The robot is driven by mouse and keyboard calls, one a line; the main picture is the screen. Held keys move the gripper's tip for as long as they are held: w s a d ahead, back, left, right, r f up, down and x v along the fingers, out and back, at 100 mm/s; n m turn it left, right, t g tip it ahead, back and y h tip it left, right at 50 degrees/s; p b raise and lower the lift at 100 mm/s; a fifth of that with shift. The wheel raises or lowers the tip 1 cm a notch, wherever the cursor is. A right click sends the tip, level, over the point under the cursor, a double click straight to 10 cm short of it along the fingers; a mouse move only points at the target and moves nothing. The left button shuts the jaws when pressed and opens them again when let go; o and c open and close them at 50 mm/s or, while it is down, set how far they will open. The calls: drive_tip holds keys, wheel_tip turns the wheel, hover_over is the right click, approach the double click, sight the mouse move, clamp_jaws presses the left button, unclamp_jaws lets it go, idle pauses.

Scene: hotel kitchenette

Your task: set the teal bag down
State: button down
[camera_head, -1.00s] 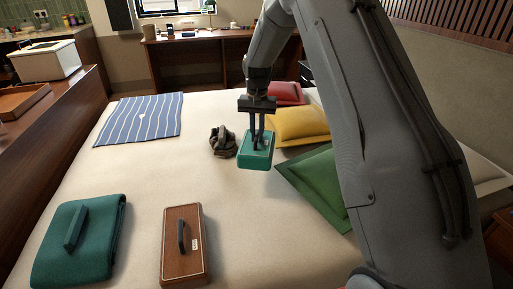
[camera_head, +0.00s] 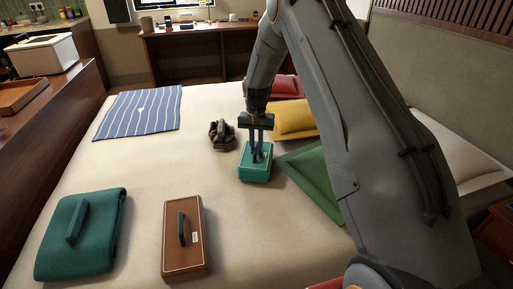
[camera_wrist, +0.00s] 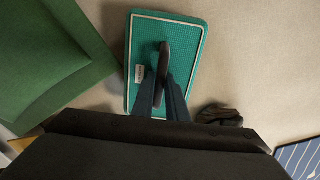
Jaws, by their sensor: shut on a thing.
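The teal bag (camera_head: 256,168) is a small box-shaped bag with a dark handle, in the middle of the bed in the head view. It also shows from above in the wrist view (camera_wrist: 185,50), with a white label beside the handle. My gripper (camera_head: 259,158) points down from above and is shut on the bag's handle. In the wrist view my gripper (camera_wrist: 163,95) reaches the handle from below in the picture. The bag looks level and at or very near the bed surface; I cannot tell if it touches.
On the bed (camera_head: 150,165) are a dark bundle (camera_head: 221,135) just left of the bag, a green cushion (camera_head: 312,180) to its right, yellow (camera_head: 292,120) and red (camera_head: 285,88) cushions behind, a brown case (camera_head: 185,240), a dark teal folded item (camera_head: 82,235) and a striped cloth (camera_head: 140,112).

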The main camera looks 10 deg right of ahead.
drive_tip(key=c, duration=1.7)
unclamp_jaws()
drive_tip(key=shift+f, duration=0.1)
drive_tip(key=shift+c, duration=0.2)
wheel_tip(320, 180, up, 12)
drive_tip(key=s+d+r+n, duration=0.1)
drive_tip(key=s+d+r, duration=0.2)
drive_tip(key=s, duration=0.6)
drive_tip(key=s+d+r, duration=0.2)
drive_tip(key=s+r, duration=0.1)
drive_tip(key=s, duration=0.5)
drive_tip(key=s+n, duration=0.1)
drive_tip(key=s, duration=2.1)
drive_tip(key=shift+d+f+b, duration=0.45)
